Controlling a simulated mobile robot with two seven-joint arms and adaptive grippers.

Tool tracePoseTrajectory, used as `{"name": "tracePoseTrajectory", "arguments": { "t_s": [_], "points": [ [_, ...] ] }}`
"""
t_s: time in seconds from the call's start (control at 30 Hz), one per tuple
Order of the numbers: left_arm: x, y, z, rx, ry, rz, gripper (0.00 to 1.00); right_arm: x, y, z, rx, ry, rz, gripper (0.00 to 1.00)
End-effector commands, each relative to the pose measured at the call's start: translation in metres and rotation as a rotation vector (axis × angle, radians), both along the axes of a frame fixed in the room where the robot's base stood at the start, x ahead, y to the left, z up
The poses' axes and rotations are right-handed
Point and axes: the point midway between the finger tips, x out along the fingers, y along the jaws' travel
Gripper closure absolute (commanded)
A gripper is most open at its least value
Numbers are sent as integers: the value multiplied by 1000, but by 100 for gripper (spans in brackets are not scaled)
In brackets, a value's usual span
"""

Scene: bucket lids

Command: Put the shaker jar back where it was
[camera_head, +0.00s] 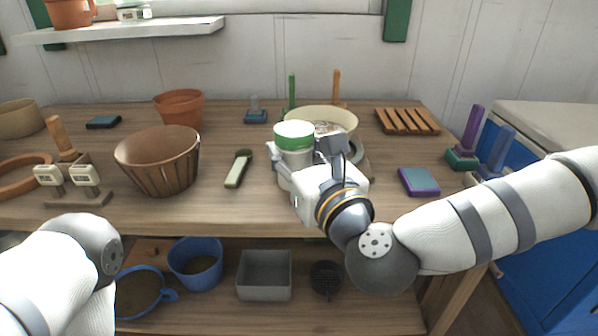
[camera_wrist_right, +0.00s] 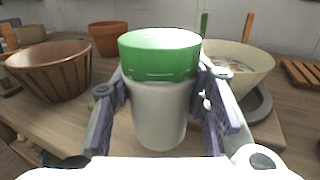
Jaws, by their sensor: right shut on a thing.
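The shaker jar (camera_head: 294,135) is white with a green lid band and stands upright in the head view, in front of a cream bowl. My right gripper (camera_head: 302,157) is shut around its body. In the right wrist view the jar (camera_wrist_right: 160,105) sits between the two purple-padded fingers (camera_wrist_right: 160,88), with its green top above them. Its base is partly hidden by my gripper in the head view, and I cannot tell whether it touches the table. My left arm is at the lower left, with its gripper out of view.
The cream bowl (camera_head: 345,113) is close behind the jar. A slatted brown bucket (camera_head: 160,160) and a pale green-handled tool (camera_head: 238,168) are to the left. A purple-edged teal block (camera_head: 419,182) and a wooden slatted rack (camera_head: 407,121) are to the right. Bare wooden tabletop (camera_head: 225,200) shows at the front.

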Motion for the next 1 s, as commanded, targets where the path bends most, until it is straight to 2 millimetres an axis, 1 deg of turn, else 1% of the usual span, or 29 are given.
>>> {"name": "tracePoseTrajectory", "arguments": {
  "t_s": [0.07, 0.1, 0.2, 0.27, 0.47, 0.6, 0.63, 0.67, 0.7, 0.73, 1.0],
  "points": [
    [-2, 0, -2, 0, 7, 0, 60, 8, -7, -13, -3, 1, -4, 90],
    [-3, 0, -4, 0, 11, -1, 60, 7, -6, -23, -2, 3, -1, 90],
    [-5, 0, -6, 0, 17, -1, 60, 6, -5, -38, -2, 2, 1, 90],
    [-5, 0, -6, 0, 17, -1, 60, 6, -5, -40, -1, -1, 1, 90],
    [-5, 0, -5, 0, 16, -1, 60, 6, -5, -38, 0, -4, 0, 90],
    [-7, 0, -8, 0, 24, -1, 60, 6, -5, -44, -1, 0, 0, 90],
    [-7, 0, -8, 0, 24, -1, 60, 6, -6, -44, -1, 0, 0, 56],
    [-7, 0, -8, 0, 23, -1, 60, 6, -6, -43, -1, -2, 0, 50],
    [-7, 0, -8, 0, 23, -1, 60, 6, -5, -43, -1, -2, 0, 41],
    [-7, 0, -8, 0, 22, -1, 60, 6, -5, -43, -1, -2, 0, 39],
    [-7, 0, -7, 0, 21, -1, 60, 6, -5, -42, -1, -3, 0, 39]
  ]
}}
